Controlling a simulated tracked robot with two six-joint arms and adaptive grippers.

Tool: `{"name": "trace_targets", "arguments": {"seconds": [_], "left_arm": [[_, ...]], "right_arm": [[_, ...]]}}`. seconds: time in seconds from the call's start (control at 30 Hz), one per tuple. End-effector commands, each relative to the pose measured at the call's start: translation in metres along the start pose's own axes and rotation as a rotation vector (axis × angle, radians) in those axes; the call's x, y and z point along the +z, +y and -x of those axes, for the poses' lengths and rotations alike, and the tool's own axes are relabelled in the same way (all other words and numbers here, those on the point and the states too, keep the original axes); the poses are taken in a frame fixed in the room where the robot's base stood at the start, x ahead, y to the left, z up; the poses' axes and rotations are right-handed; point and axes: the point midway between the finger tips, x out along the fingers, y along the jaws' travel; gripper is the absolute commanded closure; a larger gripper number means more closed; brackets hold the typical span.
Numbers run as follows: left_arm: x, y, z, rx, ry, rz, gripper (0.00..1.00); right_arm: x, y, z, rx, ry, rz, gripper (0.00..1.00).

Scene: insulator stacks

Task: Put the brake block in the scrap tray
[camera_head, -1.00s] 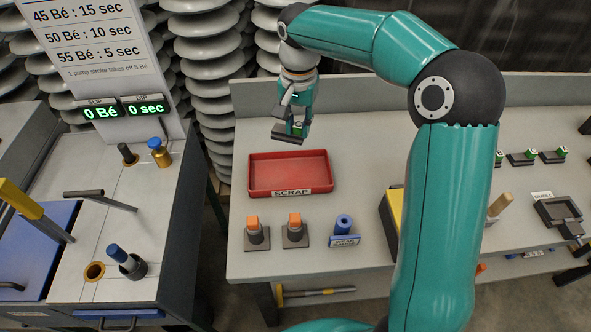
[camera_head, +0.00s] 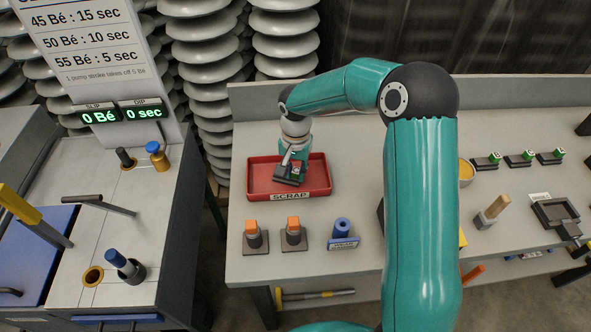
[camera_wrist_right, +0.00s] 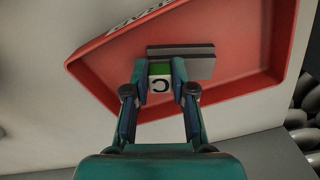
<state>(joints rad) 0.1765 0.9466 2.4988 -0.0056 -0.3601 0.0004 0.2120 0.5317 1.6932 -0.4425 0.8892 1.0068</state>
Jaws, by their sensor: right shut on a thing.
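The red scrap tray (camera_head: 318,178) sits on the grey bench, its SCRAP label on the front wall; it also fills much of the right wrist view (camera_wrist_right: 240,85). My right gripper (camera_head: 293,171) is inside the tray's outline, pointing down. It is shut on the brake block (camera_head: 286,181), a dark grey bar with a small white-and-green cube marked C. In the right wrist view the fingers hold the cube from both sides, and the grey bar (camera_wrist_right: 190,57) lies beyond them. Whether the bar touches the tray floor, I cannot tell. My left gripper is not in view.
Two orange-topped grey blocks (camera_head: 255,238) and a blue cylinder on a labelled stand (camera_head: 343,233) stand in front of the tray. More green-topped blocks (camera_head: 520,159) stand at the right. My right arm hides part of the bench middle.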

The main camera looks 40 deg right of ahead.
Motion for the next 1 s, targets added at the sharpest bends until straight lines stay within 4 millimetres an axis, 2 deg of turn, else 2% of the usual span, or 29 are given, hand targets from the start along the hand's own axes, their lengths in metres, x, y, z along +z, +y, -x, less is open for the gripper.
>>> {"name": "trace_targets", "arguments": {"seconds": [0.23, 0.27, 0.4, 0.77, 0.87, 1.0], "left_arm": [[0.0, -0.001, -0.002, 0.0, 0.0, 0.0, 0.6], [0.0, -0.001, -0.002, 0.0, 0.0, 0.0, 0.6], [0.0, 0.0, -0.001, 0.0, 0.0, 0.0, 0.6], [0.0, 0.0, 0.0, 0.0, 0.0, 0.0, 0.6], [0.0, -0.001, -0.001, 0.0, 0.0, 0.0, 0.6], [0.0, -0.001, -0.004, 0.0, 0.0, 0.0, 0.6]], "right_arm": [[0.0, 0.0, -0.001, -0.001, 0.001, 0.0, 1.0], [0.0, 0.0, -0.001, 0.0, 0.0, 0.0, 0.72], [0.0, 0.0, -0.001, 0.0, 0.0, 0.0, 0.5], [0.0, 0.0, 0.002, -0.001, 0.001, 0.0, 0.5], [-0.001, -0.001, 0.01, -0.003, 0.003, 0.0, 0.5], [-0.001, -0.001, 0.031, -0.005, 0.005, -0.001, 0.5]]}}
